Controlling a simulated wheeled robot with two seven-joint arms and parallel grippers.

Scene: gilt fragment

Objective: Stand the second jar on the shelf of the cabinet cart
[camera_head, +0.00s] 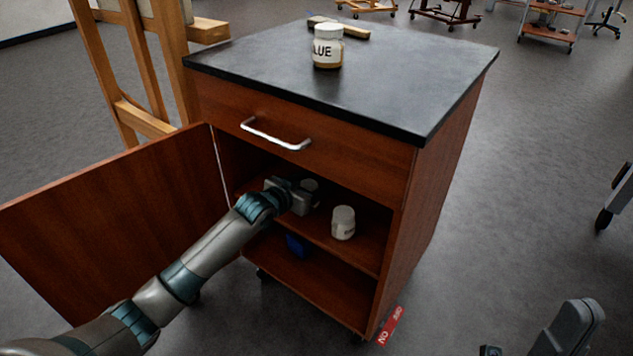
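The cabinet cart (310,156) stands with its door (115,220) swung open to the left. One white jar (343,224) stands upright on its inner shelf (366,256). My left gripper (306,193) is inside the compartment, left of that jar. A second pale jar (310,186) shows in shadow at its fingertips, partly hidden by the gripper. I cannot tell whether the fingers are closed on it or whether it touches the shelf. Part of my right arm (572,328) shows at the bottom right; its finger opening cannot be made out.
A jar (328,47) labelled "LUE" and a brush-like object (341,30) are on the black top (400,80). A drawer handle (274,135) juts out above the compartment. A blue item (295,245) sits lower down. A wooden easel (140,70) stands left. Shelf room shows right of the white jar.

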